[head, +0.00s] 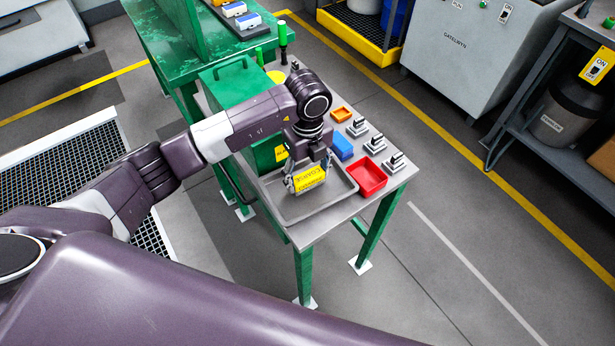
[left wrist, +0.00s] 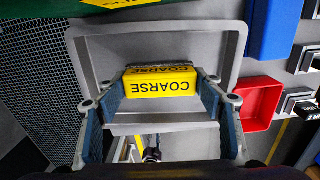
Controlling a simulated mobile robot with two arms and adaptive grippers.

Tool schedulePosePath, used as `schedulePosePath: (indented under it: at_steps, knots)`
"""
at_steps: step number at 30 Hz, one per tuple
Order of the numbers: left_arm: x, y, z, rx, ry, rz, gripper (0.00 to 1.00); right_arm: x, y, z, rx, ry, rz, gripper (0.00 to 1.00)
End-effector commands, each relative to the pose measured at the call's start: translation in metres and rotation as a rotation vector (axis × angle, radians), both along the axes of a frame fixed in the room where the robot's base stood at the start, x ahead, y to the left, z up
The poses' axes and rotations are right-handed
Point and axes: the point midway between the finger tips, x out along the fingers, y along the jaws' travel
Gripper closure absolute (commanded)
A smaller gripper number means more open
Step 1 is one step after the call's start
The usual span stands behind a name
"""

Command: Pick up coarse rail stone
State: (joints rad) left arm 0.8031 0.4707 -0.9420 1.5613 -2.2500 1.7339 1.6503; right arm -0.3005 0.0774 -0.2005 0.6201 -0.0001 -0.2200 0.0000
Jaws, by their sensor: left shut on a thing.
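The coarse rail stone (head: 307,178) is a block with a yellow label reading COARSE. My left gripper (head: 305,180) is shut on it, over the grey tray (head: 285,215) on the grey-topped table. In the left wrist view the yellow COARSE label (left wrist: 161,84) sits between the two fingers, with the tray (left wrist: 235,60) behind it. I cannot tell whether the stone touches the tray floor. My right gripper is not in view.
A red bin (head: 367,178), a blue bin (head: 342,147) and an orange bin (head: 341,114) sit right of the tray. Several switches line the table's right edge. A green machine housing (head: 240,95) stands behind my left arm. Open floor lies right of the table.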

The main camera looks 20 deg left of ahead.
Motion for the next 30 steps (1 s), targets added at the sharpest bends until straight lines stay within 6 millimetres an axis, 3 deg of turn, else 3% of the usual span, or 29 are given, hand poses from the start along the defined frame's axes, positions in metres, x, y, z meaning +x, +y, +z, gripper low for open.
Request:
schedulePosePath:
  at_steps: [5, 13, 18, 24, 30]
  knots:
    - [0.002, 0.0, 0.025, -0.001, -0.007, -0.001, 0.68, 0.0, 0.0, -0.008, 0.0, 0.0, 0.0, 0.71]
    - [0.003, 0.0, 0.106, -0.001, -0.011, -0.003, 0.68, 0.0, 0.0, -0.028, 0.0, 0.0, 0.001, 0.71]
    - [0.002, 0.001, 0.15, 0.003, -0.008, 0.0, 0.68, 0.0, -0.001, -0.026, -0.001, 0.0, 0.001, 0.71]
    - [0.001, 0.001, 0.178, 0.002, -0.005, -0.001, 0.68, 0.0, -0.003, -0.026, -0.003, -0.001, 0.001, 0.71]
    - [0.0, 0.001, 0.19, 0.001, -0.001, 0.0, 0.68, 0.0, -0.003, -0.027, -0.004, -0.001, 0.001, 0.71]
